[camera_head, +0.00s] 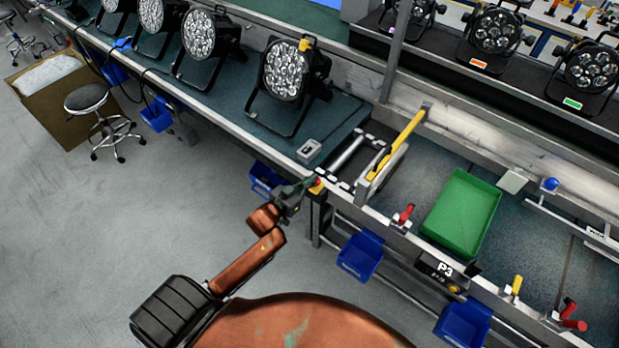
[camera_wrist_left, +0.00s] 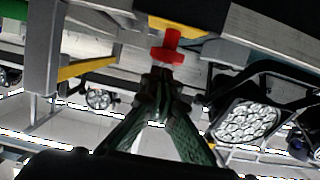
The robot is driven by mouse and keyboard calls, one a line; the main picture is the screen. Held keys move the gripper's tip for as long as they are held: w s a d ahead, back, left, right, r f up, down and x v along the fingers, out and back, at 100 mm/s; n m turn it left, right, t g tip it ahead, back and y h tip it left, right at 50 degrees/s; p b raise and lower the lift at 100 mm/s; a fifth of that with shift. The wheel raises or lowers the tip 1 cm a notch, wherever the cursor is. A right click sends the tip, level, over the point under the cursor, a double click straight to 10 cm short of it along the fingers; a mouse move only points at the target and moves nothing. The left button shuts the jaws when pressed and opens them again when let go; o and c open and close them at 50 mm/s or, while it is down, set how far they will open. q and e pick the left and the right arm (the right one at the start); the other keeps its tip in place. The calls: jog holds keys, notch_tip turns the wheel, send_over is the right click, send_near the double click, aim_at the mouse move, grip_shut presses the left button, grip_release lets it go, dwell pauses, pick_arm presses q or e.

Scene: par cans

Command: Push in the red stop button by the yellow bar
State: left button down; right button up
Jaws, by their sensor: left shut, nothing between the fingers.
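The red stop button (camera_head: 318,185) sits on the front edge of the bench, below and left of the yellow bar (camera_head: 402,140). In the left wrist view the red button (camera_wrist_left: 167,47) projects from its yellow base (camera_wrist_left: 178,22). My left gripper (camera_head: 309,184) is shut and empty, right beside the button on its left. In the left wrist view its closed fingertips (camera_wrist_left: 160,78) point at the button's red head. I cannot tell whether they touch it. The yellow bar also shows in the left wrist view (camera_wrist_left: 88,68). My right gripper is not in view.
Par lights (camera_head: 286,72) stand on the bench to the left. A small grey box (camera_head: 309,149) lies near the button. Blue bins (camera_head: 360,256) hang below the bench edge. A green tray (camera_head: 461,213) and a red-handled clamp (camera_head: 405,214) are to the right.

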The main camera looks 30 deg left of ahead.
pick_arm(q)
jog(key=shift+f, duration=0.25)
notch_tip(320, 180, down, 2)
jog(key=shift+s+f, duration=0.15)
jog(key=shift+f, duration=0.1)
notch_tip(320, 180, up, 6)
jog(key=p, duration=0.6)
jog(key=v, duration=0.9)
jog(key=shift+s+a+f, duration=0.15)
jog(key=shift+s+f, duration=0.1)
jog(key=shift+s, duration=0.1)
